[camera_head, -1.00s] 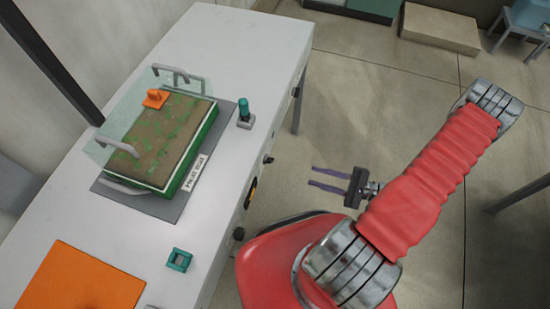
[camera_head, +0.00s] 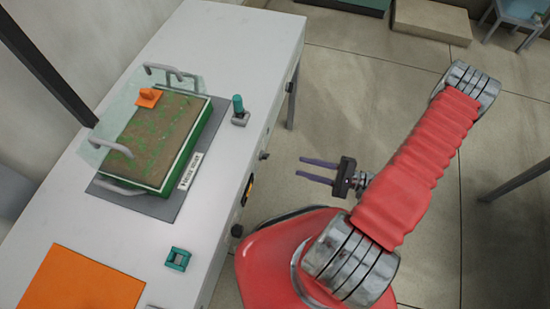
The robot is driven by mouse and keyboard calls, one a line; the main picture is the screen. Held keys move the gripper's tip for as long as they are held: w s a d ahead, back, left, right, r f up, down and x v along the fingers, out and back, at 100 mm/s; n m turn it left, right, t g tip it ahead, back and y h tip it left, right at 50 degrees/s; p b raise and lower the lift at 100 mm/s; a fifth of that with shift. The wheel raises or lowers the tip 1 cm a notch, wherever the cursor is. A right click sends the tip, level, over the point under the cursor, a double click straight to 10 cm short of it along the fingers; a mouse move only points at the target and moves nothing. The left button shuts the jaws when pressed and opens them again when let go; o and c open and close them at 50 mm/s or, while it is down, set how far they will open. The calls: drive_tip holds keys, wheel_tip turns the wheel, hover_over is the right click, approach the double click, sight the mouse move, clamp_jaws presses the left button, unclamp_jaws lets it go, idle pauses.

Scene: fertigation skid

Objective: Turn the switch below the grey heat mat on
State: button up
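The grey heat mat (camera_head: 143,200) lies on the white bench under a green-rimmed tray (camera_head: 160,135) of soil and seedlings. Along the bench's front face, below the mat's side, sits a black switch with a yellow-orange mark (camera_head: 247,190). It is seen steeply from above, so its setting cannot be read. Dark knobs sit on the same face, one farther along (camera_head: 264,155) and one nearer (camera_head: 237,231). My gripper (camera_head: 300,167) is open and empty, its two purple fingers pointing left at the bench front, apart from the switch and the knobs.
A white label (camera_head: 190,171) stands at the tray's front. A green-topped bottle-like part (camera_head: 239,110), a teal square frame (camera_head: 178,259) and an orange mat (camera_head: 82,281) lie on the bench. Another dark knob (camera_head: 290,87) is near the far end. Open floor lies right of the bench.

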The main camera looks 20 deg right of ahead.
sight(264, 156)
drive_tip(key=x, duration=1.1)
idle(0.4)
drive_tip(key=shift+a, duration=0.1)
clamp_jaws()
